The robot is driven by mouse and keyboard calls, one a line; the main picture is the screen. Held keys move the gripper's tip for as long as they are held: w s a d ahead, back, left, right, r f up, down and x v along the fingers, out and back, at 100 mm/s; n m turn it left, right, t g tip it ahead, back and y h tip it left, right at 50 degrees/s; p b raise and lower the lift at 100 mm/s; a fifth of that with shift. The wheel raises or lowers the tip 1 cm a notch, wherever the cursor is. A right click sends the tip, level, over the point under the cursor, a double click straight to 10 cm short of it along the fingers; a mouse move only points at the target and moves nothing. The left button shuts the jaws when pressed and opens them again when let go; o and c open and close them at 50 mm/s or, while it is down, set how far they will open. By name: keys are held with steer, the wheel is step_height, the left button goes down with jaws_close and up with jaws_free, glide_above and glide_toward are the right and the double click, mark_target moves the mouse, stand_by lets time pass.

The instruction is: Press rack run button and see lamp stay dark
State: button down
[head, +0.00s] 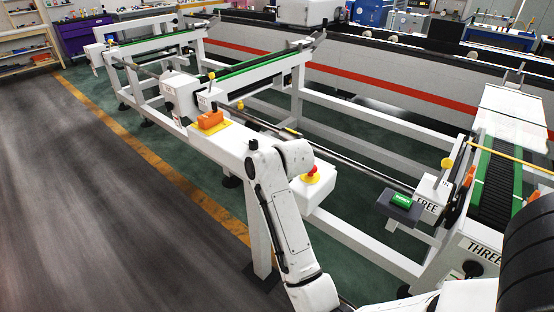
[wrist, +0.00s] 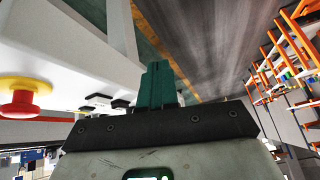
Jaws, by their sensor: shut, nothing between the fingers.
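My gripper (wrist: 158,68) shows in the wrist view with its teal fingers shut together and empty, apart from the white rack surface to its left. In the head view my arm's upper links hide it. A red mushroom button on a yellow base (head: 312,174) sits on a white box of the rack; a similar one (wrist: 20,97) is at the left of the wrist view. A green rectangular piece (head: 401,199) sits on a dark block near the right. I cannot tell which is the run button, and no lamp is clearly identifiable or seen lit.
The white rack frame (head: 390,263) spans the scene with rails and posts. An orange piece on a yellow plate (head: 211,120) sits on it. A roller conveyor with green edges (head: 519,195) is at right. Open grey floor (head: 100,190) lies left of the yellow line.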

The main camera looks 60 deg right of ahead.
steer(key=w+d+r+m+t, duration=0.1)
steer(key=d+r+m, duration=0.1)
steer(key=d+r, duration=0.3)
steer(key=w+d+r+m+t, duration=0.1)
steer(key=d+r, duration=0.4)
steer(key=d, duration=0.7)
steer(key=shift+m+t+y, duration=0.4)
steer(key=shift+m+t, duration=0.2)
steer(key=shift+m, duration=0.2)
step_height(320, 180, down, 6)
steer(key=b, duration=0.6)
steer(key=shift+f+b, duration=0.5)
steer(key=shift+f, duration=0.85)
steer(key=shift+f, duration=0.15)
steer(key=shift+f, duration=0.25)
